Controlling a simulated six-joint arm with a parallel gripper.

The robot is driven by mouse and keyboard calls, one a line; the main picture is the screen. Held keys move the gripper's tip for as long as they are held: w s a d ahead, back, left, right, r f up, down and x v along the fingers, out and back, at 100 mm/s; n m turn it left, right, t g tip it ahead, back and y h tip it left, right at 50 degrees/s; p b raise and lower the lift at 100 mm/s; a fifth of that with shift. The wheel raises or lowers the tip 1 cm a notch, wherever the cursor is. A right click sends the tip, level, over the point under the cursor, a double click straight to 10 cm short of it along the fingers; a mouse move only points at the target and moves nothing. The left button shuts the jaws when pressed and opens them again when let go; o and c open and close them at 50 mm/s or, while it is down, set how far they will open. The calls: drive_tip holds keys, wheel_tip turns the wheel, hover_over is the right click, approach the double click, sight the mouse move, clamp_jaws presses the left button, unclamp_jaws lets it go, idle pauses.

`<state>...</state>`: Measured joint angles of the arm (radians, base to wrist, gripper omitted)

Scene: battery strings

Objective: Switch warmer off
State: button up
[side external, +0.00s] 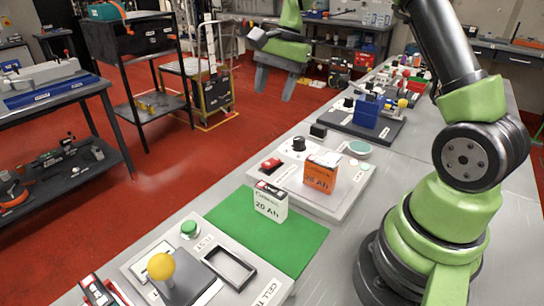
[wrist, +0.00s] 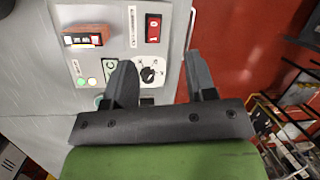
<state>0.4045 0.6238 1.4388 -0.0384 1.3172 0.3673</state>
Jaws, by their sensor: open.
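The warmer (side external: 313,207) is a light grey panel on the bench. Its red rocker switch (side external: 270,163) sits at the panel's left in the side view. In the wrist view the red switch (wrist: 153,28) carries white marks, and I cannot tell which side is pressed. A dial knob (wrist: 148,73) is below it, and a small lamp (wrist: 92,82) glows green. An orange 20 Ah cell (side external: 321,173) stands on the warmer. My gripper (side external: 275,92) is high behind the warmer. Its fingers (wrist: 158,62) are apart and empty, with the switch beyond them.
A white 20 Ah cell (side external: 270,201) stands on a green mat (side external: 235,217). A test station (side external: 185,277) with a yellow ball knob (side external: 161,266) is at the front. A blue block (side external: 367,110) stands farther along the bench. Red floor (side external: 150,195) lies to the left.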

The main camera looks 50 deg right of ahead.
sight(271, 161)
drive_tip(key=w+d+f+m+g+y, duration=0.1)
drive_tip(key=d+f+m, duration=0.3)
drive_tip(key=f, duration=0.5)
drive_tip(key=shift+n, duration=0.4)
drive_tip(key=x, duration=1)
drive_tip(key=shift+d+f, duration=0.1)
drive_tip(key=shift+d, duration=0.1)
drive_tip(key=shift+c, duration=0.5)
